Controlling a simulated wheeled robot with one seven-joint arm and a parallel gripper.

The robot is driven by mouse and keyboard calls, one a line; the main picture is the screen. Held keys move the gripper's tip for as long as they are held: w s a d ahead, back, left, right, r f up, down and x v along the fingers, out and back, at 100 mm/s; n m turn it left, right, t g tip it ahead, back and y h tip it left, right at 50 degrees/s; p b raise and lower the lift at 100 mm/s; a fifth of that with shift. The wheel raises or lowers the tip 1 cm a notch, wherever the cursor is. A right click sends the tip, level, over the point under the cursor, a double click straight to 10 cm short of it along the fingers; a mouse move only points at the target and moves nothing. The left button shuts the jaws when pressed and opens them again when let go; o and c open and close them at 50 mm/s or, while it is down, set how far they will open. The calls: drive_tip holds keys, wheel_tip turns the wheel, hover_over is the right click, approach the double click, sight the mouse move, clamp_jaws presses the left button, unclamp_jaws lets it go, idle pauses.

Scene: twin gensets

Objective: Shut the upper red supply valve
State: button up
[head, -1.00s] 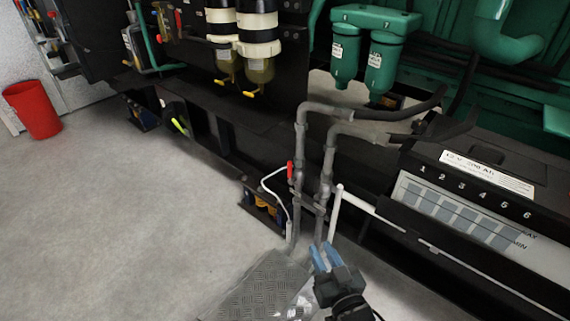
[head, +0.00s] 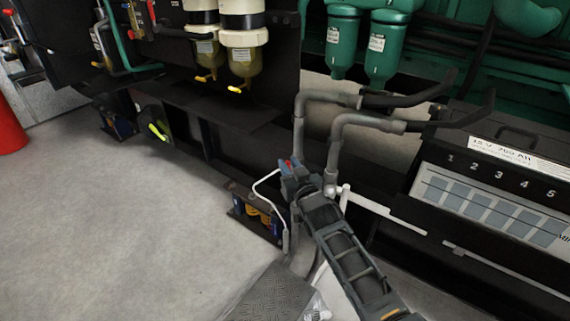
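The red valve lever (head: 289,163) is on the left of two grey vertical pipes (head: 299,133) in the middle of the head view. Only a small bit of red shows; my gripper hides the rest of the lever and the valve body. My gripper (head: 290,167) has its blue fingertips right at the lever, with the red appearing between or just behind them. I cannot tell whether the fingers touch it or how far apart they are. My forearm comes in from the lower right and covers the lower pipes.
A white thin pipe (head: 263,184) curves just left of the gripper. A battery box (head: 490,195) stands at the right. Filter bowls (head: 243,66) and green canisters (head: 385,48) hang above. A tread plate (head: 270,295) lies below; floor at left is clear.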

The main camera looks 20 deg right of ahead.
drive_tip(key=shift+w+a+b, duration=0.1)
drive_tip(key=shift+w+b, duration=0.4)
drive_tip(key=shift+w, duration=1.1)
drive_tip(key=shift+c, duration=0.4)
clamp_jaws()
